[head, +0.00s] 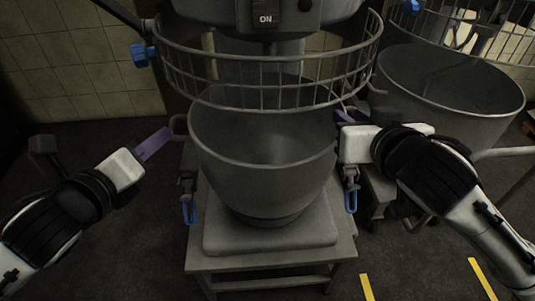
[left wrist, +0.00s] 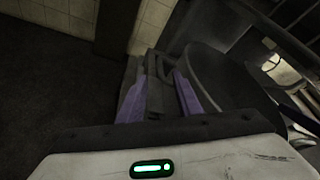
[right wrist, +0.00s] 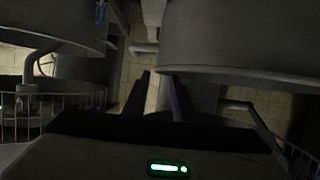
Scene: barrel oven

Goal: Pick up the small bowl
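A grey metal mixing bowl (head: 262,165) sits upright in the middle of the head view, under a round wire guard. It looks smaller than the bowl at right. My left gripper (head: 160,140) is beside the bowl's left side, pointing at its side handle (head: 180,127). In the left wrist view its purple fingers (left wrist: 158,88) are apart, with a dark handle between or just beyond them; contact is unclear. My right gripper (head: 346,117) is at the bowl's right side, its fingers partly hidden. In the right wrist view the dark fingers (right wrist: 158,82) are apart, and nothing is clearly held.
The wire guard (head: 265,108) and mixer head (head: 265,15) hang over the bowl. Blue-handled clamps (head: 188,211) flank it above a grey stand (head: 270,262). A larger bowl (head: 450,95) stands at right. Dark floor (head: 120,240) lies clear at left.

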